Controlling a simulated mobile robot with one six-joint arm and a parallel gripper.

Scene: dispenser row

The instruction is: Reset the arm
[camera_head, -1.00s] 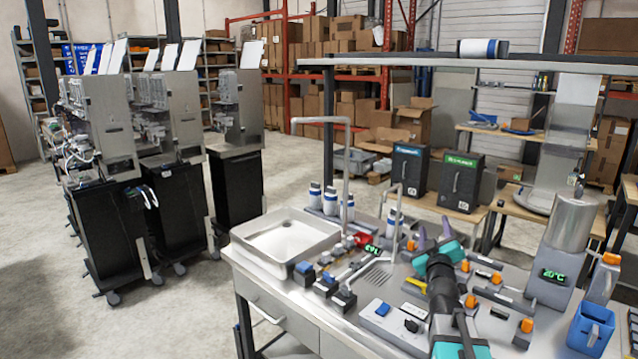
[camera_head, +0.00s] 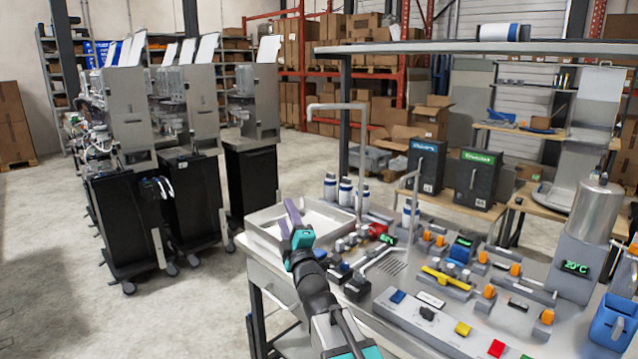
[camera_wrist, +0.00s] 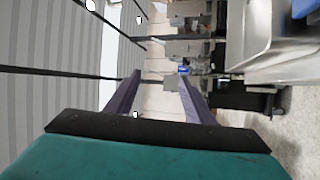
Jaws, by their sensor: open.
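My gripper (camera_head: 288,222) is in the head view with its purple fingers pointing up, in front of the steel sink tray (camera_head: 262,222) at the bench's left end. In the wrist view, the two purple fingers (camera_wrist: 155,92) stand apart with nothing between them. The gripper is open and empty. My arm hides part of the bench's front left and part of the sink.
The bench (camera_head: 415,325) carries a yellow-handled part (camera_head: 447,280), orange-capped fittings, a blue container (camera_head: 614,322) and a steel cylinder (camera_head: 592,212). Bottles (camera_head: 345,190) and a tall tap (camera_head: 362,150) stand behind the sink. Dispenser machines (camera_head: 180,110) stand left. Floor (camera_head: 60,240) is open.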

